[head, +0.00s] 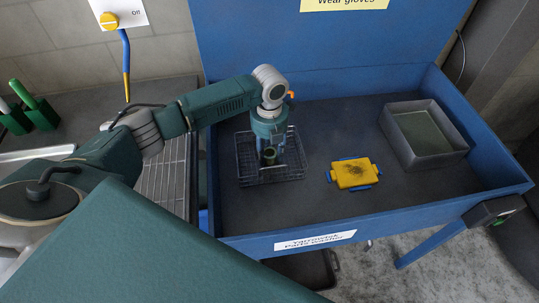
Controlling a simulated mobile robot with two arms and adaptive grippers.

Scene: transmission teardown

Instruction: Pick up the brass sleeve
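A wire basket (292,175) sits in the blue parts washer. My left gripper (269,159) points straight down into it. A small dark, ring-topped cylinder (270,154), possibly the brass sleeve, shows between its fingers. Its colour looks dull greenish-brown at this size. The fingers stand on either side of the cylinder, but I cannot tell whether they touch it. The gripper body hides part of the basket behind. My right gripper is not in view.
The blue washer (440,205) has raised walls around its dark floor. A grey open bin (460,150) stands at the right. Floor between them is clear.

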